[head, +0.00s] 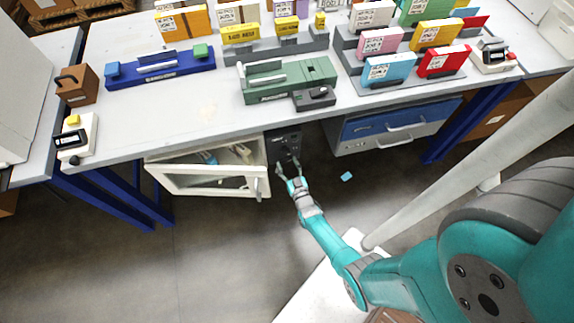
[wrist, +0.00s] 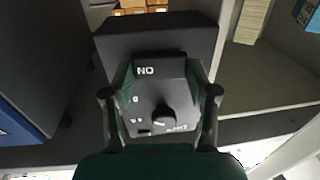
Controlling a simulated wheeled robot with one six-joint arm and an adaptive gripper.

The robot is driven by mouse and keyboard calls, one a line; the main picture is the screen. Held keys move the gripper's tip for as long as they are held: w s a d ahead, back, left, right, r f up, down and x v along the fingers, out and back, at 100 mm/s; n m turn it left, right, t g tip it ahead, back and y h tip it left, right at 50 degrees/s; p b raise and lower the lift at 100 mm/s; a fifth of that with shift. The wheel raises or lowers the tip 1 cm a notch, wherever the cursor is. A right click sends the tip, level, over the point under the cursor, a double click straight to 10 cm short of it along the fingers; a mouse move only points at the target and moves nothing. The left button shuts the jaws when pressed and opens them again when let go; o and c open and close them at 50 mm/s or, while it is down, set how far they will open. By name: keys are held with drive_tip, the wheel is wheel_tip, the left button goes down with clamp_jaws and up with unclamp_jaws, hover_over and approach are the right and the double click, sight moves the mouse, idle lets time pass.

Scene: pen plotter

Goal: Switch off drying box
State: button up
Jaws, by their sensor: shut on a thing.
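The drying box (head: 207,178) is a white cabinet under the table with a glazed front door, which looks partly open. Next to it on the right is a dark control unit (head: 283,140), which also shows in the wrist view (wrist: 155,35). Its raised front block (wrist: 147,98) has a round black knob and small light lettering, upside down, with "ON" at the top edge. My gripper (head: 288,167) reaches the front of this unit. In the wrist view my gripper (wrist: 160,93) has one finger on each side of the block, set wide apart, shut on it. The contact points are hard to see.
A blue and grey drawer unit (head: 388,127) stands right of the dark unit. Blue table legs (head: 122,200) are at left. The tabletop (head: 190,110) above carries several fixtures and coloured boxes. A small blue piece (head: 346,177) lies on the open floor.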

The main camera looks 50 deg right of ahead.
drive_tip(key=shift+d+r+n+t+y, duration=0.2)
drive_tip(key=shift+n+t+y, duration=0.4)
drive_tip(key=shift+y, duration=0.4)
drive_tip(key=o, duration=1.2)
drive_tip(key=shift+c, duration=0.2)
drive_tip(key=shift+f, duration=0.1)
drive_tip(key=shift+s, duration=0.1)
drive_tip(key=shift+s+a+f, duration=0.1)
drive_tip(key=shift+s+a, duration=0.1)
drive_tip(key=shift+s, duration=0.2)
drive_tip(key=v, duration=1.1)
